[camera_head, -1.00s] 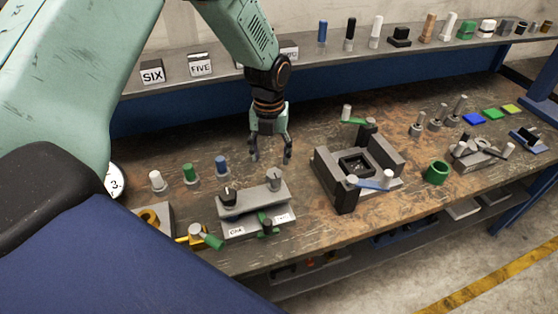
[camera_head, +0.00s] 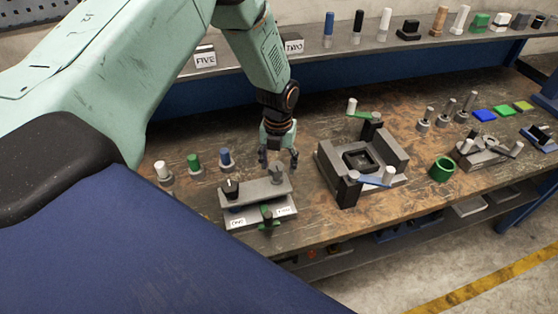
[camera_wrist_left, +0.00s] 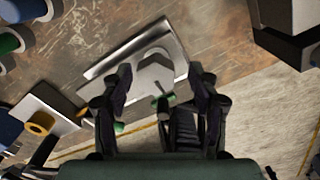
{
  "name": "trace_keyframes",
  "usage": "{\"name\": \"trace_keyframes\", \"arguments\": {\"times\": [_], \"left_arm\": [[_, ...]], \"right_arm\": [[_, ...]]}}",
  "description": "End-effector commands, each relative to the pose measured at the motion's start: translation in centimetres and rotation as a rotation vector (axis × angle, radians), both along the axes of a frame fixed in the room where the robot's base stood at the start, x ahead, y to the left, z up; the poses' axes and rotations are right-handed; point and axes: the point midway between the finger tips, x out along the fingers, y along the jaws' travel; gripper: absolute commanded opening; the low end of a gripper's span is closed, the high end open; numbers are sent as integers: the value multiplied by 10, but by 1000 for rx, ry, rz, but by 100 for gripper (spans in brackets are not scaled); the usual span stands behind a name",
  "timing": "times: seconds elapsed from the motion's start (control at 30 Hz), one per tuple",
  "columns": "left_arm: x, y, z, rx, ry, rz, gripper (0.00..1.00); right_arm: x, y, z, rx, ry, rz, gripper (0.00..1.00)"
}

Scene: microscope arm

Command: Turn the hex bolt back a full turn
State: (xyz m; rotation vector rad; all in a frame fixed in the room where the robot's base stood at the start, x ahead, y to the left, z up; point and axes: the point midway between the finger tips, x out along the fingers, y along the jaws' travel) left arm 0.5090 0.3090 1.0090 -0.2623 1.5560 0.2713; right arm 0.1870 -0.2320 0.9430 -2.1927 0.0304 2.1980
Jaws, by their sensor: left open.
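The grey hex bolt (camera_head: 277,174) stands on the right part of a grey block fixture (camera_head: 258,190) with labels on its front. In the left wrist view the bolt's hexagonal head (camera_wrist_left: 155,73) shows on the metal plate (camera_wrist_left: 125,62), between the two fingers. My left gripper (camera_head: 279,161) is open, pointing down at the bolt. Its fingers (camera_wrist_left: 159,76) are spread on both sides of the head, with gaps visible in the wrist view. I cannot tell whether the fingertips reach the head's height. My right gripper is not in view.
A black knob (camera_head: 231,189) stands on the same fixture, left of the bolt, and a green handle (camera_head: 267,214) projects from its front. A grey clamp fixture (camera_head: 329,159) stands to the right. White, green (camera_head: 194,163) and blue pegs stand behind left. Bare bench lies between fixtures.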

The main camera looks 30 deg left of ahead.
Motion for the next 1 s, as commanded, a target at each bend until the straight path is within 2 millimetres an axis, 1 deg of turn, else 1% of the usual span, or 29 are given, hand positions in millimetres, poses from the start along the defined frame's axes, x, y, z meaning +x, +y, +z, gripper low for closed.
{"name": "trace_keyframes", "arguments": {"times": [0.23,0.87,1.0], "left_arm": [[3,0,-1,0,0,0,60],[2,0,-1,0,0,1,6],[2,0,-1,0,1,5,6]], "right_arm": [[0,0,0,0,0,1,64],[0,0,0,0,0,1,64],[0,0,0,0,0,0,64]]}}
